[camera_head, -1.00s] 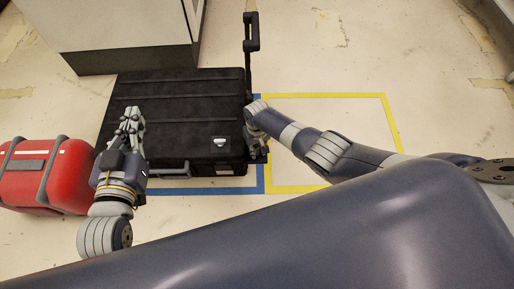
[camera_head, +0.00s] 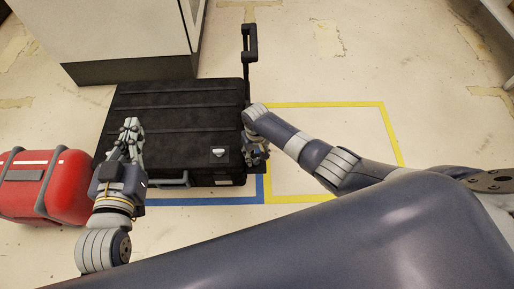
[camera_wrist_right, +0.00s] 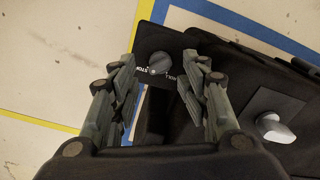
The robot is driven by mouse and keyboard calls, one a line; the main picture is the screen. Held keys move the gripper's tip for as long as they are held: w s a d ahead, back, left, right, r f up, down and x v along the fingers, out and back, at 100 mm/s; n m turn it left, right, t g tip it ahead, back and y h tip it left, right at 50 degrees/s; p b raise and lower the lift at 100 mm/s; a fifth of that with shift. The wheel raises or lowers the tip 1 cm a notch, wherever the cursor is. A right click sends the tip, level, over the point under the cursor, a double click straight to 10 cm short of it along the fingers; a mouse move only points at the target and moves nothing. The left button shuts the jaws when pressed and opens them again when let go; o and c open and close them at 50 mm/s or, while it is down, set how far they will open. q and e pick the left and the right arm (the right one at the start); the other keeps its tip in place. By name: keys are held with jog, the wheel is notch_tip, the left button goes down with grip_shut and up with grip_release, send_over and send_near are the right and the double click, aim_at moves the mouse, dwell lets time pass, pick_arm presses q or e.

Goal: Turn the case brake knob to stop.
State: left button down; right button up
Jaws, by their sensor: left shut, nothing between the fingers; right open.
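The black case (camera_head: 170,105) lies on the floor in the head view, with a raised handle (camera_head: 249,45) at its right rear. In the right wrist view, a round grey knob (camera_wrist_right: 159,62) sits on a dark plate at the case's end, beside small white lettering that seems to read ROLL and STOP. Which word the knob points at is unclear. My right gripper (camera_head: 258,158) is at the case's right side; its open fingers (camera_wrist_right: 157,88) straddle the line to the knob, apparently not touching it. My left gripper (camera_head: 131,128) is shut and empty above the case's left part.
A red case (camera_head: 65,180) lies left of the black case. A pale cabinet (camera_head: 115,30) stands behind it. Blue tape (camera_head: 215,201) and a yellow-taped rectangle (camera_head: 325,104) mark the floor. A light latch (camera_head: 218,153) is on the black case.

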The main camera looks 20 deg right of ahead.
aim_at(257, 160)
notch_tip(257, 160, up, 3)
jog(key=shift+r, duration=0.1)
jog(key=shift+d+r, duration=0.2)
jog(key=shift+r, duration=0.6)
